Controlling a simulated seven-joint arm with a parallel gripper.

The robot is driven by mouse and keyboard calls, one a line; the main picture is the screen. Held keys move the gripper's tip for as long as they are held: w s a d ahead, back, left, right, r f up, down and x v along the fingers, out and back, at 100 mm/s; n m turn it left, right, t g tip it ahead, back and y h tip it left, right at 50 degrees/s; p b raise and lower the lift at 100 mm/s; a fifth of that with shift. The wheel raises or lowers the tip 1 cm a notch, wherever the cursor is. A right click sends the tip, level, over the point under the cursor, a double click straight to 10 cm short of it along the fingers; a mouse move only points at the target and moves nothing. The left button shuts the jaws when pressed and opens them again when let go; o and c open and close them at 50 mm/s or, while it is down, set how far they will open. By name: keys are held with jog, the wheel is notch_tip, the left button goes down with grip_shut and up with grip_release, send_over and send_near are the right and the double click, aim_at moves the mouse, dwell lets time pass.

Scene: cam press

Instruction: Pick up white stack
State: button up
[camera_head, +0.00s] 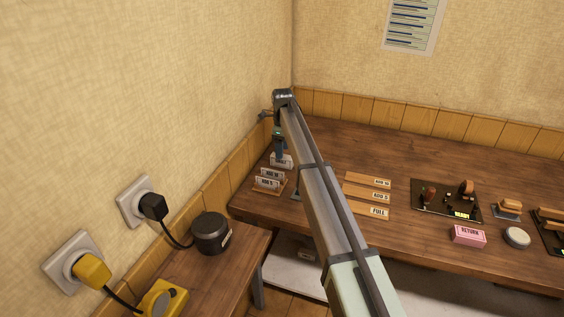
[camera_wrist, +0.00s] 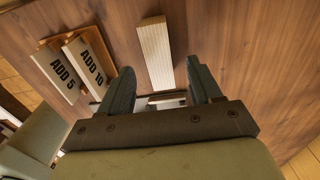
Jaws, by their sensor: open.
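A long off-white stack with fine lines along it (camera_wrist: 155,55) lies on the brown table in the wrist view. My gripper (camera_wrist: 160,72) is open, its two dark fingers apart, with the near end of the stack showing between the fingertips. I cannot tell the height between fingertips and stack. In the head view my gripper (camera_head: 279,149) points down at the table's left end, above a small white labelled piece (camera_head: 282,161). The stack itself is hard to make out there.
Cards marked ADD 5 (camera_wrist: 57,72) and ADD 10 (camera_wrist: 88,64) stand in a wooden holder left of the stack. Wooden strips (camera_head: 367,195), a black board (camera_head: 445,201) and a pink RETURN box (camera_head: 468,236) lie to the right. The left wall is close.

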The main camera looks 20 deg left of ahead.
jog(key=shift+f, duration=2.25)
jog(key=c, duration=1.1)
jog(key=shift+r, duration=0.15)
jog(key=shift+d+r, duration=0.15)
jog(key=shift+r, duration=0.1)
jog(key=r, duration=0.6)
jog(key=shift+s+d+r, duration=0.1)
jog(key=shift+d+r, duration=0.15)
jog(key=d, duration=1.8)
jog(key=shift+s+a+r, duration=0.1)
jog(key=shift+a+r, duration=0.1)
jog(key=shift+a, duration=0.8)
jog(key=shift+s+a+r, duration=0.1)
jog(key=shift+a+r, duration=0.1)
jog(key=shift+a, duration=0.75)
